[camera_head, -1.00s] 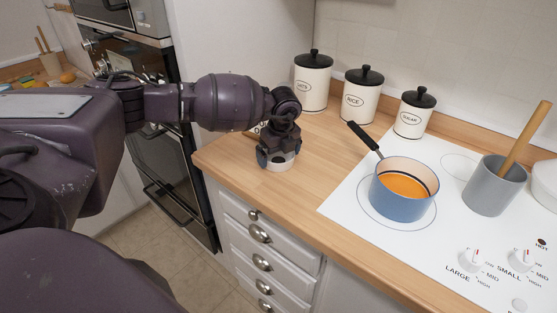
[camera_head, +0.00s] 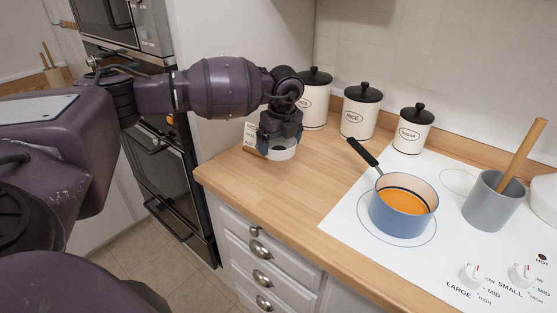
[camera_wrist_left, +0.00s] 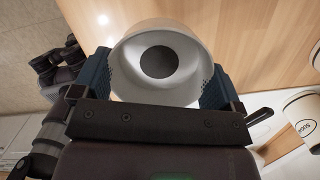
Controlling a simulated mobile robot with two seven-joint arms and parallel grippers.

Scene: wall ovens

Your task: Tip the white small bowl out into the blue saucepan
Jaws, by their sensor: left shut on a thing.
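The white small bowl (camera_head: 283,153) is held by my left gripper (camera_head: 278,141) over the left part of the wooden counter. In the left wrist view, the bowl (camera_wrist_left: 190,77) sits between both fingers of the gripper (camera_wrist_left: 158,82), and a dark round thing (camera_wrist_left: 158,61) lies in its bottom. The bowl looks upright and slightly above the counter. The blue saucepan (camera_head: 398,222) stands on the white cooktop to the right, with orange contents (camera_head: 404,202) and its black handle pointing back left. The bowl is well apart from the saucepan.
Three lidded canisters, the left one (camera_head: 315,105) partly behind my arm, the rice one (camera_head: 358,117) and the sugar one (camera_head: 411,135), line the wall. A grey pot (camera_head: 490,208) with a wooden utensil stands right of the saucepan. Counter (camera_head: 325,175) between bowl and cooktop (camera_head: 345,205) is clear.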

